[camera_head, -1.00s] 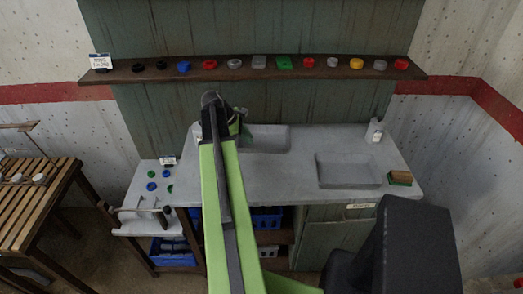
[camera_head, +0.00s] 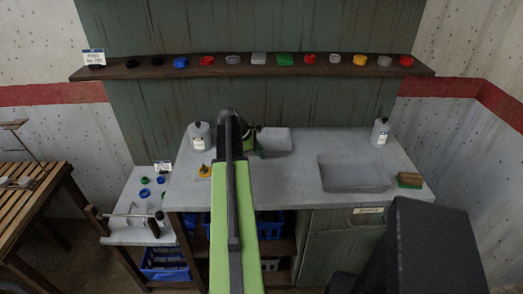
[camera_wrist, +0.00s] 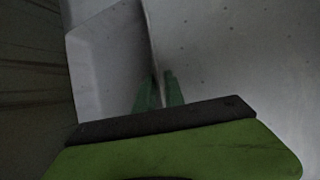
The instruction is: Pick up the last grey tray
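A grey tray (camera_head: 277,139) sits on the left part of the grey counter, against the back, partly hidden by my arm. A second grey tray or basin (camera_head: 355,174) is on the right part of the counter. My gripper (camera_head: 254,148) is at the left tray's left side, mostly hidden by my arm. In the wrist view my gripper's green fingers (camera_wrist: 159,90) are close together at the edge of a pale grey tray (camera_wrist: 105,60), with its sloped wall on the left. A narrow dark gap shows between the fingers. Whether they clamp the edge is unclear.
A wall shelf (camera_head: 225,69) above holds several small coloured and grey pieces. White bottles stand on the counter (camera_head: 300,180) at the left (camera_head: 200,136) and right (camera_head: 380,133). A green-brown sponge (camera_head: 410,180) lies at the right edge. A side table (camera_head: 130,205) is at the left.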

